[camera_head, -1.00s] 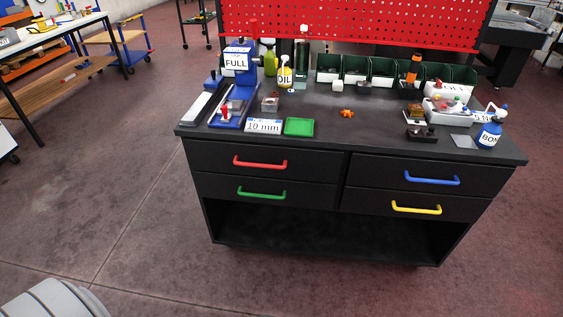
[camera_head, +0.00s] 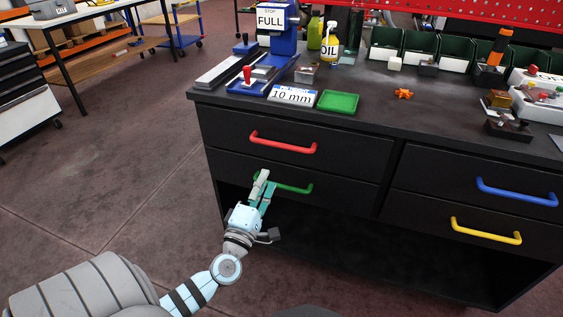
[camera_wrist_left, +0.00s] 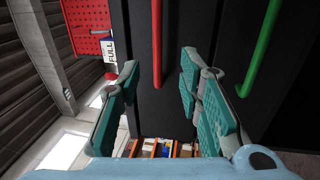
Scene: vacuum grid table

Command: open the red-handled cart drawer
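The red handle (camera_head: 282,143) is a horizontal bar on the upper left drawer (camera_head: 232,134) of the black cart. The drawer front sits flush with its neighbours. My left gripper (camera_head: 265,187) is in front of the cart, lower than the red handle, and hides the left end of the green handle (camera_head: 297,187). In the left wrist view the gripper's teal fingers (camera_wrist_left: 157,88) are spread apart and empty. There the red handle (camera_wrist_left: 157,45) runs between and beyond the fingertips, and the green handle (camera_wrist_left: 262,50) is to the right. My right gripper is not in view.
The blue handle (camera_head: 517,192) and yellow handle (camera_head: 486,231) are on the right drawers. The cart top (camera_head: 385,108) holds a green tray (camera_head: 338,102), a 10 mm sign (camera_head: 292,95) and several bins. Open floor (camera_head: 110,185) lies left of the cart.

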